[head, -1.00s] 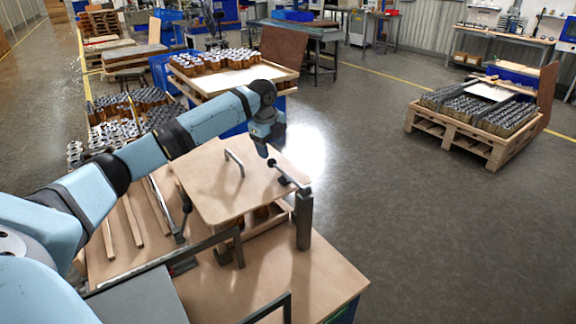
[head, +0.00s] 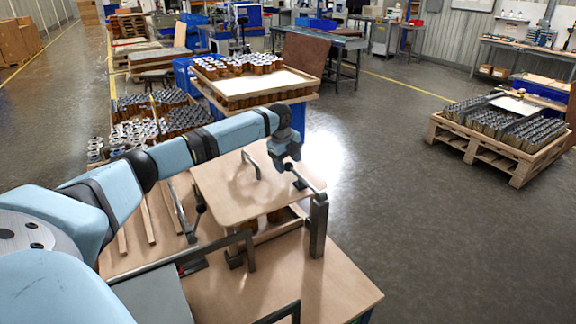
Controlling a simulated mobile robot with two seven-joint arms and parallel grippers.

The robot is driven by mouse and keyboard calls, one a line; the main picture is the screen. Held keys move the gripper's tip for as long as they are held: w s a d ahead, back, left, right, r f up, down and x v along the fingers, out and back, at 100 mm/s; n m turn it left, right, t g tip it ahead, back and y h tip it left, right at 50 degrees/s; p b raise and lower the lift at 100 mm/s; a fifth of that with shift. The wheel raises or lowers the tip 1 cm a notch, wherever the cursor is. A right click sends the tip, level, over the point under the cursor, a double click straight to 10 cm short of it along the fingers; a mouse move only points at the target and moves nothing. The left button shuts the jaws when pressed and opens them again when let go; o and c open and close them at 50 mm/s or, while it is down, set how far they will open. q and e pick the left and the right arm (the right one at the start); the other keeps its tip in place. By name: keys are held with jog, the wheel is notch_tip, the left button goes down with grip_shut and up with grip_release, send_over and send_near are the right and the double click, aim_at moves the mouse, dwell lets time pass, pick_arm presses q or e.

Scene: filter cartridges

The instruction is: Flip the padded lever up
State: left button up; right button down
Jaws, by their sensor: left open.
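A grey post (head: 318,228) stands at the right edge of the wooden workbench. From its top a thin grey lever (head: 307,181) slants toward the back left, with a small dark pad at its end, over the right part of a tan board (head: 228,200). My left gripper (head: 285,161) is open, just above and beside the padded end; its fingers are small and partly hidden, and I cannot tell whether they touch the lever. A second clamp (head: 197,198) with a dark pad stands at the board's left side. My right gripper is not in view.
The board carries a grey arched handle (head: 250,164) near the lever. Brown cartridges (head: 275,214) show under it. A grey bar frame (head: 215,245) stands in front. Open floor lies to the right, with a loaded pallet (head: 510,165) farther off.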

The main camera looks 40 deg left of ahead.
pick_arm(q)
jog(key=shift+w+f, duration=0.15)
jog(key=shift+f, duration=0.5)
